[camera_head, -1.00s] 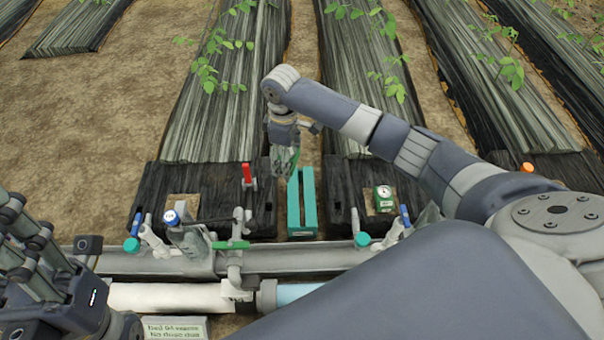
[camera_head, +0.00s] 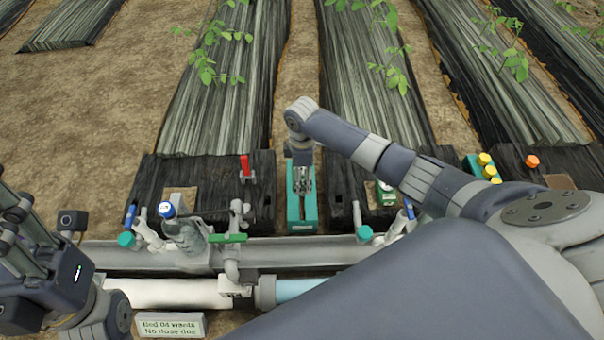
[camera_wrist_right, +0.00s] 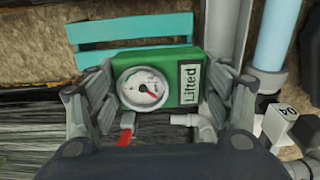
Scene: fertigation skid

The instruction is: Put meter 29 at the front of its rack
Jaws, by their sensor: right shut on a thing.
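My right gripper (camera_head: 302,185) is over the teal rack (camera_head: 302,222). In the right wrist view the gripper (camera_wrist_right: 160,95) is shut on a green meter (camera_wrist_right: 182,68) with a round white dial and a label reading "Lifted". No number 29 is readable on it. The rack's teal bars (camera_wrist_right: 135,30) lie just beyond the meter there. Whether the meter touches the rack I cannot tell. Another green meter (camera_head: 385,193) stands right of the rack, partly behind my right arm. My left gripper (camera_head: 25,225) is at the left edge; its fingertips are unclear.
A grey rail (camera_head: 330,252) with pipes and valves runs in front of the rack. A red-handled valve (camera_head: 246,168) stands to its left, and a blue-topped gauge (camera_head: 166,210) farther left. Yellow-capped items (camera_head: 487,165) stand at right. A sign (camera_head: 172,325) is in front.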

